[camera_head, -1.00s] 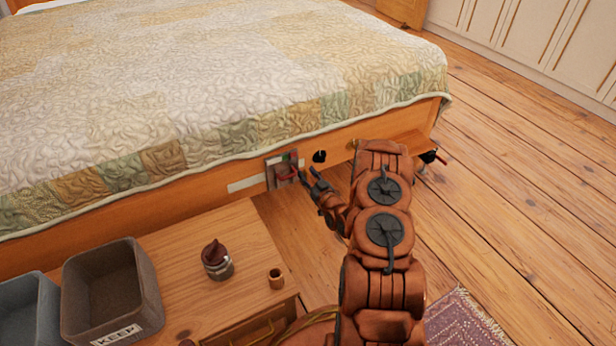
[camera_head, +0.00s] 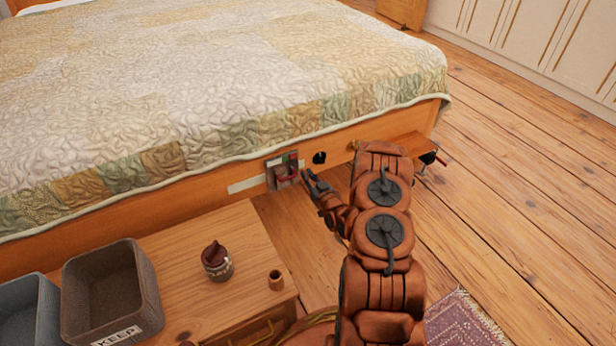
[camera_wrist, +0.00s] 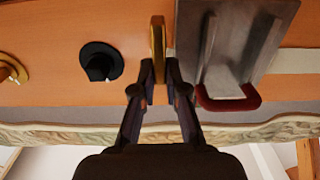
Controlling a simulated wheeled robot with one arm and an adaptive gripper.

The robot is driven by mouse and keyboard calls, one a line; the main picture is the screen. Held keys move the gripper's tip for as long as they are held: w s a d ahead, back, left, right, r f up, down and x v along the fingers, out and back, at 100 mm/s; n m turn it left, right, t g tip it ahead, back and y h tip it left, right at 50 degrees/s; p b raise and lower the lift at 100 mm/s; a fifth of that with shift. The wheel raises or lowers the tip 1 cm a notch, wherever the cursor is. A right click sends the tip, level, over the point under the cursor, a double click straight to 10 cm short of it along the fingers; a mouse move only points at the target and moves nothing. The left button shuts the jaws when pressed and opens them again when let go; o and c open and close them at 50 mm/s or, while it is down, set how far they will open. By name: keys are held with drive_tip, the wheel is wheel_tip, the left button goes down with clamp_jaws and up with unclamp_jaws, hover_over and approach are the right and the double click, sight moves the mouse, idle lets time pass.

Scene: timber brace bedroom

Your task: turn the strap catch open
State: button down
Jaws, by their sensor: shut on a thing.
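A narrow upright brass bar (camera_wrist: 157,32) shows between my fingertips in the wrist view; it looks like the turning piece of the strap catch, but I cannot be sure. My gripper (camera_wrist: 158,68) is shut on it, and it also shows in the head view (camera_head: 306,174) at the bed's side rail. Beside the bar is a grey metal plate (camera_wrist: 263,45) with a raised bracket and a red U-shaped handle (camera_wrist: 230,103). In the head view the plate (camera_head: 272,177) sits on the rail, just left of my fingertips. The bar is too small to make out there.
A black round knob (camera_wrist: 101,62) and a brass fitting (camera_wrist: 10,68) sit along the rail. The quilted bed (camera_head: 220,80) overhangs it. A low wooden table (camera_head: 235,230) with a brown bin (camera_head: 150,285), a jar (camera_head: 217,264) and a small cup (camera_head: 275,280) stands in front.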

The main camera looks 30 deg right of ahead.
drive_tip(key=shift+a+r+n+p, duration=0.1)
drive_tip(key=shift+n+p, duration=0.2)
drive_tip(key=shift+p, duration=0.1)
drive_tip(key=n+p, duration=0.2)
drive_tip(key=p, duration=0.1)
drive_tip(key=shift+a+r+n+p, duration=0.15)
drive_tip(key=shift+a+n+p, duration=0.15)
drive_tip(key=shift+n, duration=0.1)
drive_tip(key=n+p, duration=0.2)
drive_tip(key=p, duration=0.1)
drive_tip(key=n+p, duration=0.2)
drive_tip(key=a+f+n+p, duration=0.1)
drive_tip(key=n+p, duration=0.2)
drive_tip(key=shift+a+p, duration=0.1)
drive_tip(key=shift+p, duration=0.2)
drive_tip(key=shift+w+a+f+n+p, duration=0.1)
drive_tip(key=shift+f+n+p, duration=0.15)
drive_tip(key=shift+n, duration=0.7)
drive_tip(key=shift+s+d+f+n+p, duration=0.1)
drive_tip(key=shift+f+n+p, duration=0.1)
drive_tip(key=shift+n, duration=0.7)
drive_tip(key=shift+w+a+f+n+p, duration=0.1)
drive_tip(key=shift+f+n+p, duration=0.15)
drive_tip(key=shift+n, duration=0.7)
